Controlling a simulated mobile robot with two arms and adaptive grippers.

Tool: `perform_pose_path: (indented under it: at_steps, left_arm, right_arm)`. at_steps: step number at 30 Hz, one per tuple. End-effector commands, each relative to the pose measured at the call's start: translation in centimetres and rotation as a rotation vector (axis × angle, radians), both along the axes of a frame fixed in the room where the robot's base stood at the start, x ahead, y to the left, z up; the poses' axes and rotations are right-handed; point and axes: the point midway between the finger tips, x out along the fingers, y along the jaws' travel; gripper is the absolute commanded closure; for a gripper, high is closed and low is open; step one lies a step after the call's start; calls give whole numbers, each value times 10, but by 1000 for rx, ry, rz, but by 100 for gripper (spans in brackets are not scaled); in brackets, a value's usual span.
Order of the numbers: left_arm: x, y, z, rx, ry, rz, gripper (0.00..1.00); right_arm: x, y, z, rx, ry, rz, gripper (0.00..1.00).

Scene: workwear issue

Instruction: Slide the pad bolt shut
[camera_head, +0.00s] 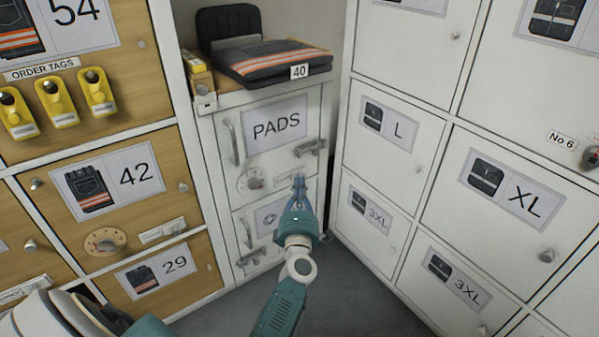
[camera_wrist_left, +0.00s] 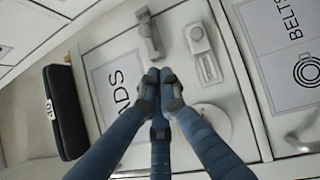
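The white PADS door (camera_head: 231,160) stands closed under a shelf. Its metal bolt (camera_head: 310,147) is at the door's right side, right of the PADS sign; I cannot tell how far the bar reaches. The bolt also shows at the top of the left wrist view (camera_wrist_left: 149,35). My left gripper (camera_head: 298,182) is in front of the door, below the bolt. In the left wrist view its blue fingertips (camera_wrist_left: 160,76) are together, with nothing seen between them, apart from the bolt in the picture. My right gripper is not in view.
Folded dark workwear (camera_head: 270,62) lies on the shelf above. A pull handle (camera_head: 229,142) and a round dial (camera_head: 251,180) are on the PADS door. A BELTS door (camera_wrist_left: 285,60) adjoins it below. White lockers (camera_head: 400,170) close in at right, wooden ones (camera_head: 95,235) at left.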

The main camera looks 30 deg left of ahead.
Motion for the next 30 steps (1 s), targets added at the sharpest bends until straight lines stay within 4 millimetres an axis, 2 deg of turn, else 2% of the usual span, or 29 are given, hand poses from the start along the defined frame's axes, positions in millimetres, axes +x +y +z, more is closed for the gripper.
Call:
perform_pose_path:
  at_steps: [3, 7, 25, 28, 30]
  left_arm:
    - [-16, -10, -1, -1, 2, -1, 100]
    - [-24, -15, -3, -1, 1, 0, 100]
    - [-27, -16, -3, 1, -1, 0, 100]
    - [-29, -18, 9, 42, -9, 3, 100]
    - [-35, -21, 32, 127, -25, 9, 100]
  right_arm:
    - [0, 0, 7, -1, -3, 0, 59]
    - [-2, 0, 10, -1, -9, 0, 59]
    - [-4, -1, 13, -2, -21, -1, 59]
    - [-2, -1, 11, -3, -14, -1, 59]
    - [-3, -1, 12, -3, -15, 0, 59]
